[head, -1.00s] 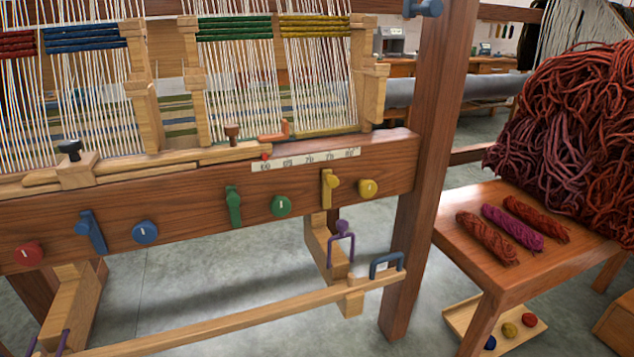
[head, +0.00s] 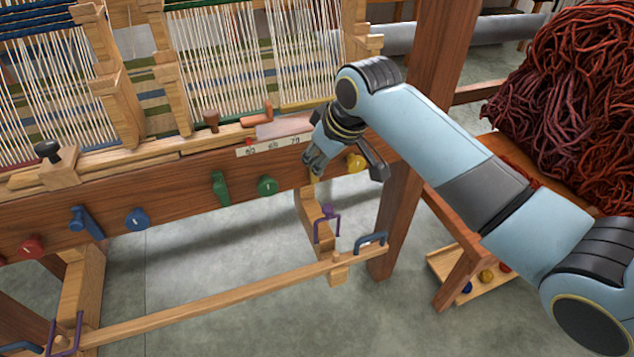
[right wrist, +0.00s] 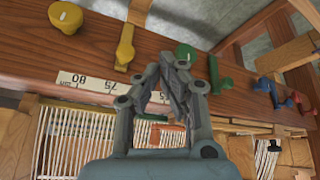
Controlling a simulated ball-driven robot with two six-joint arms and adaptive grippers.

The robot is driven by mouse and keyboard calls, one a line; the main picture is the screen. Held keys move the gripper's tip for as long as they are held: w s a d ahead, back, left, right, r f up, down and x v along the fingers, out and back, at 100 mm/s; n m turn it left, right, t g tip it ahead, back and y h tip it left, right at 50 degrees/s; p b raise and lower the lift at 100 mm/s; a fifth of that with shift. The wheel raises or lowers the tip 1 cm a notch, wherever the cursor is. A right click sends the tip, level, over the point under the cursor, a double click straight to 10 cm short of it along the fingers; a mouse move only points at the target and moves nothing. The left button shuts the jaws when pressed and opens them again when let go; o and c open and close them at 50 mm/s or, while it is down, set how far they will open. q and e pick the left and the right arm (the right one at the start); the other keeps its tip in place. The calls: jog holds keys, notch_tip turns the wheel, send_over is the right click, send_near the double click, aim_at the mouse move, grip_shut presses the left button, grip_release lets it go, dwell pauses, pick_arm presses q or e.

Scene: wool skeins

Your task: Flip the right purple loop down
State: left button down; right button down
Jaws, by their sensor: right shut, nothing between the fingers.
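The right purple loop (head: 327,226) stands upright on a wooden beam below the loom's front board, in the head view. It does not show in the right wrist view. My right gripper (head: 313,172) is in front of the board by the yellow lever, above and a little left of the loop, and apart from it. In the right wrist view, my right gripper (right wrist: 172,62) has its fingers together with nothing between them. The left purple loop (head: 68,335) is at the bottom left. My left gripper is not in view.
A blue loop (head: 371,243) stands right of the purple loop on the wooden crossbar (head: 220,296). The yellow knob (head: 356,162), green lever (head: 220,188) and green knob (head: 267,186) project from the board. A loom post (head: 425,110) rises behind my right arm.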

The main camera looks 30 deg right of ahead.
jog(key=shift+f, duration=0.2)
jog(key=b+x, duration=0.2)
jog(key=x, duration=0.8)
jog(key=s, duration=0.2)
jog(key=s+d+p, duration=0.1)
jog(key=shift+s+f, duration=0.15)
jog(key=shift+s, duration=0.25)
jog(key=shift+a, duration=0.1)
